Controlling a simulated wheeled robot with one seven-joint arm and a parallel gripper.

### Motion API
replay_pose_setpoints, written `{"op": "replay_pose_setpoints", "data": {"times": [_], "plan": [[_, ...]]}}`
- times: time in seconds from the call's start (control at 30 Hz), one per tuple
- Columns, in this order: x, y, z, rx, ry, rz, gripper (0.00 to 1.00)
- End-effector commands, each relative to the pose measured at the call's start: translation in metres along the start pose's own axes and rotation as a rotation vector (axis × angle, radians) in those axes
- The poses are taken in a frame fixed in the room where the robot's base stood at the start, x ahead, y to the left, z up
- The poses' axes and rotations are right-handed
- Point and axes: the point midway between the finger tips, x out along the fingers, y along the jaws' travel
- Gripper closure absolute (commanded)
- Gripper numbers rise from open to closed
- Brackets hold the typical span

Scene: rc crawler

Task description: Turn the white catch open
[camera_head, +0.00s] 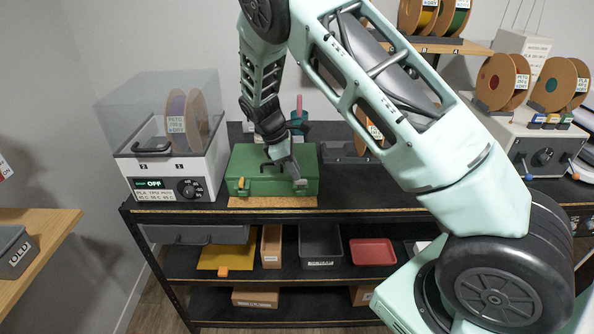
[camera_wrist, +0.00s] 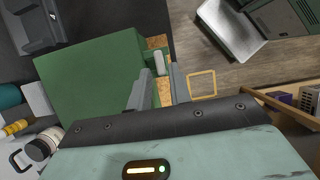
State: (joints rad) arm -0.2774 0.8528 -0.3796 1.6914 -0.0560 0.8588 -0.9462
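A green case (camera_head: 270,172) stands shut on a cork mat (camera_head: 272,202) on the bench top. Its front carries an orange catch (camera_head: 241,184) on the left and a pale, white-looking catch (camera_head: 300,184) on the right. My gripper (camera_head: 287,167) reaches down over the case's right front, close to the white catch. In the wrist view my gripper (camera_wrist: 159,82) has its two fingers apart. The white catch (camera_wrist: 160,62) lies by the green case (camera_wrist: 95,80), just beyond the gap between the fingertips. I cannot tell whether a finger touches it.
A filament dryer (camera_head: 165,170) with a clear lid stands left of the case. A grey machine (camera_head: 535,140) and spools stand at the right. The lower shelf holds a red tray (camera_head: 372,252) and dark bins. The floor before the rack is open.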

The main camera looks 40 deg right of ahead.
Motion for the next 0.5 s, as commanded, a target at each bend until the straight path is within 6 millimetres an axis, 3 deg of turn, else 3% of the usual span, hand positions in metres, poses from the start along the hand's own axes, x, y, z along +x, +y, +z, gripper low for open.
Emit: {"op": "replay_pose_setpoints", "data": {"times": [0.2, 0.5], "plan": [[0.022, 0.000, 0.000, 0.000, 0.000, -0.001, 0.80], [0.027, 0.000, -0.001, 0.000, 0.001, 0.001, 0.80]]}}
